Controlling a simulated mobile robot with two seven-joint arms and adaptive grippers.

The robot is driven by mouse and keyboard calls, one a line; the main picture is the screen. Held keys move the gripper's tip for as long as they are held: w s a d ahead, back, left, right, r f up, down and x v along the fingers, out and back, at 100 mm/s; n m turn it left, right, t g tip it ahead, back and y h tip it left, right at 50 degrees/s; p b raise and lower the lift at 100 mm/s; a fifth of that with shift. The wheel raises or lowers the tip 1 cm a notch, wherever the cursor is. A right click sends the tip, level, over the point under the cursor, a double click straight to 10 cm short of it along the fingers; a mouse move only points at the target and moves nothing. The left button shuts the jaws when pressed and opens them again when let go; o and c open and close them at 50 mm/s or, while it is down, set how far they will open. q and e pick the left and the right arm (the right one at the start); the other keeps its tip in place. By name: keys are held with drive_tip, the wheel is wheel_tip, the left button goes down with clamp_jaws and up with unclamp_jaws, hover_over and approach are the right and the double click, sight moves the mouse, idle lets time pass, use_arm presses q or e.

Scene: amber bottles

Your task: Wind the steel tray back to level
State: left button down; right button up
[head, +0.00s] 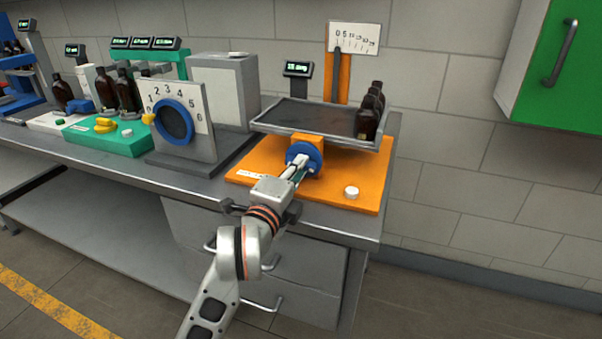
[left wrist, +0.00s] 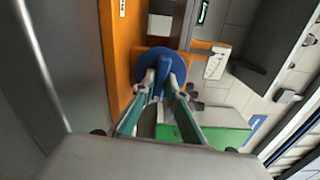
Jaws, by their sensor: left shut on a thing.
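The steel tray (head: 285,129) rests on an orange stand, with several amber bottles (head: 368,113) crowded at its right end. It looks slightly tilted, lower at the right, though perspective makes this hard to judge. Below its front edge is a blue handwheel (head: 303,149) on an orange block. My left gripper (head: 300,163) is shut on the handwheel's near side; its fingers partly hide the wheel. In the left wrist view the gripper (left wrist: 165,82) reaches the blue wheel (left wrist: 152,60) with both fingertips at its hub. My right gripper is not in view.
An orange board (head: 250,166) lies under the stand, with a white round knob (head: 351,192) at right. Behind the tray are a white scale plate (head: 354,38) and a small display (head: 298,68). A dial panel (head: 178,118) stands at left. A green cabinet (head: 560,60) hangs upper right.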

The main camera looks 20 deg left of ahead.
use_arm(q)
drive_tip(key=shift+f+n+b, duration=0.2)
drive_tip(key=shift+n+b, duration=0.15)
drive_tip(key=shift+n, duration=0.25)
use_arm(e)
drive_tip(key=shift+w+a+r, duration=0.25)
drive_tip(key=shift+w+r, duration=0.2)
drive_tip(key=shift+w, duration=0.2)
use_arm(q)
drive_tip(key=shift+r, duration=0.1)
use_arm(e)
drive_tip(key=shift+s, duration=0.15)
use_arm(q)
drive_tip(key=c, duration=2.3)
unclamp_jaws()
drive_tip(key=shift+c, duration=0.2)
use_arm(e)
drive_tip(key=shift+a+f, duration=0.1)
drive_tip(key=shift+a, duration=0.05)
use_arm(q)
drive_tip(key=s, duration=0.7)
drive_tip(key=shift+s+a, duration=0.1)
drive_tip(key=shift+s, duration=0.2)
